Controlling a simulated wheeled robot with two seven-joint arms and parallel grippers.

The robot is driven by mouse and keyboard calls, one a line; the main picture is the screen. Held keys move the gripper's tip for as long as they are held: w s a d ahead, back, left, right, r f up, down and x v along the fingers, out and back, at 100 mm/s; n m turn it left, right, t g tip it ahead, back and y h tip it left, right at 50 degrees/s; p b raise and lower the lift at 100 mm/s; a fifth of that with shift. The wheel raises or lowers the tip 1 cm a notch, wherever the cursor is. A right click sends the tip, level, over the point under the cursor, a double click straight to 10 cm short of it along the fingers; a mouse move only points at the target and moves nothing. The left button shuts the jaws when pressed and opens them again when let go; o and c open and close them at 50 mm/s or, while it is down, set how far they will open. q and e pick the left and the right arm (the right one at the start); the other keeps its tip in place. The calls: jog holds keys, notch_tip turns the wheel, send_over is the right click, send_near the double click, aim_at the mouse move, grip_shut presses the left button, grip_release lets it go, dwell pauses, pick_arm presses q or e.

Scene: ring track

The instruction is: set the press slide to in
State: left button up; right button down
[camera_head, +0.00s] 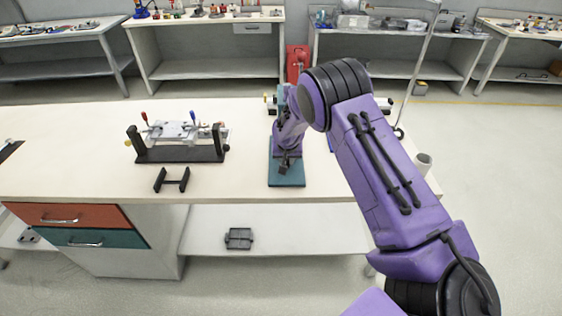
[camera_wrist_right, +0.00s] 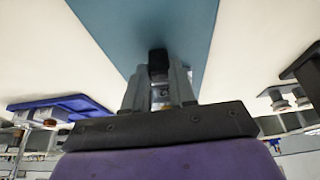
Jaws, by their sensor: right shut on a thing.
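The press has a flat teal base (camera_head: 287,181) on the workbench, right of the middle. My right arm hides most of its upper part. My right gripper (camera_head: 285,160) is low over this base. In the right wrist view, the two grey fingers (camera_wrist_right: 158,88) are shut on a small dark block (camera_wrist_right: 158,62), which I take for the press slide's handle. The teal base (camera_wrist_right: 145,25) lies behind it. How far in or out the slide stands is hidden. My left gripper is in neither view.
A black fixture (camera_head: 180,154) with uprights and a silver plate stands on the left of the bench. A small black stand (camera_head: 171,180) lies in front of it. A white cup (camera_head: 423,163) is near the right edge. Bare benchtop (camera_head: 235,180) separates fixture and press.

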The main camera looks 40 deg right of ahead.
jog(key=c, duration=0.9)
grip_release()
jog(key=shift+w+d+r, duration=0.1)
jog(key=shift+w, duration=0.1)
jog(key=shift+w+d+f, duration=0.1)
jog(key=shift+f, duration=0.1)
jog(key=b+v, duration=0.1)
jog(key=v, duration=0.9)
jog(key=shift+r+b, duration=0.2)
jog(key=shift+b, duration=0.15)
